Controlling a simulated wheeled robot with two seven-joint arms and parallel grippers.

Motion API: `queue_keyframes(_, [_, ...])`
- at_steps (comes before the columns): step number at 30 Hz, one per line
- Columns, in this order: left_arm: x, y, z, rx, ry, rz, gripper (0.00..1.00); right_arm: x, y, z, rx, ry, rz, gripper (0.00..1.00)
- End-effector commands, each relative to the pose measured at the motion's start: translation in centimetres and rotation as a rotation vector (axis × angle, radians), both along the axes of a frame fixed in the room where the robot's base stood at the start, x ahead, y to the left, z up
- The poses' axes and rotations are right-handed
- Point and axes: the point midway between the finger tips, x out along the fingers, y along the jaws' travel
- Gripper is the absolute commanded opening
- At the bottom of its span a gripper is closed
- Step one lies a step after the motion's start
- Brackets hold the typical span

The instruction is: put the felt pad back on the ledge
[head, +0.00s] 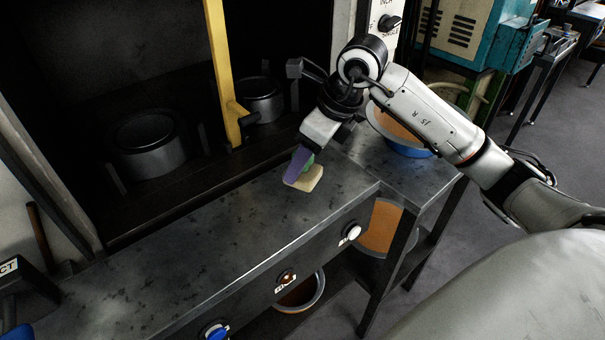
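A cream felt pad (304,178) with rounded corners is at the right part of the dark metal ledge (215,238). My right gripper (304,162) points down over it, with a purple finger in front and a green part just behind it. The gripper appears shut on the pad's upper side; the exact grip is partly hidden by the purple finger. The pad is at or just above the ledge surface; I cannot tell whether it touches. My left gripper is not in view.
A yellow post (222,75) stands behind the ledge, with dark round pots (147,143) in the recess. A blue-rimmed bowl (410,150) is to the right, beyond my gripper. Knobs (351,231) line the ledge's front face. The ledge's middle is clear.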

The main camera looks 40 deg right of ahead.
Motion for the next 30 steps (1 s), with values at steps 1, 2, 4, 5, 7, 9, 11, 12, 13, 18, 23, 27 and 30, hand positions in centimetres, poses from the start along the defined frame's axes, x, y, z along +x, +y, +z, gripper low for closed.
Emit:
queue_keyframes(1, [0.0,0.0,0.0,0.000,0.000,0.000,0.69,-0.1,0.1,-0.9,0.002,0.005,0.001,0.32])
queue_keyframes(2, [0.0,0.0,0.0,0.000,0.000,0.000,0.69,-0.1,0.1,-1.4,0.002,0.005,0.001,0.32])
queue_keyframes(4, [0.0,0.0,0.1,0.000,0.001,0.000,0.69,-0.1,0.1,-2.5,0.003,0.005,0.000,0.32])
queue_keyframes(5, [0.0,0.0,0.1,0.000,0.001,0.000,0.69,-0.1,0.1,-2.9,0.003,0.005,0.000,0.32])
queue_keyframes(7, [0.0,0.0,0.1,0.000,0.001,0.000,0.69,-0.1,0.0,-3.5,0.001,0.004,0.000,0.32])
queue_keyframes(9, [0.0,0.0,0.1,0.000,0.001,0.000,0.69,0.0,0.0,-3.7,0.002,0.001,0.001,0.32])
queue_keyframes(11, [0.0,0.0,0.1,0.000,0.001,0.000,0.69,0.0,0.0,-3.7,0.000,0.000,0.001,0.32])
queue_keyframes(12, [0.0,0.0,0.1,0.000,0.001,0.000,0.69,0.0,0.0,-3.7,0.001,-0.001,0.001,0.32])
queue_keyframes(13, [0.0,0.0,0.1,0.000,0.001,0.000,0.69,0.0,0.0,-3.7,0.000,0.000,0.001,0.32])
queue_keyframes(18, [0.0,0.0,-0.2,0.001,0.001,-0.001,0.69,0.0,0.0,-4.0,0.000,0.001,0.001,0.32])
queue_keyframes(23, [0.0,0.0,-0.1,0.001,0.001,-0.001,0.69,0.0,0.0,-3.9,0.001,0.002,0.002,0.69])
queue_keyframes(27, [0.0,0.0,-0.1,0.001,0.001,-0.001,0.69,0.0,0.0,-3.9,0.001,0.002,0.002,0.69])
queue_keyframes(30, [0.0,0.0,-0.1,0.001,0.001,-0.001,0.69,0.0,0.0,-3.9,0.001,0.002,0.002,0.69])
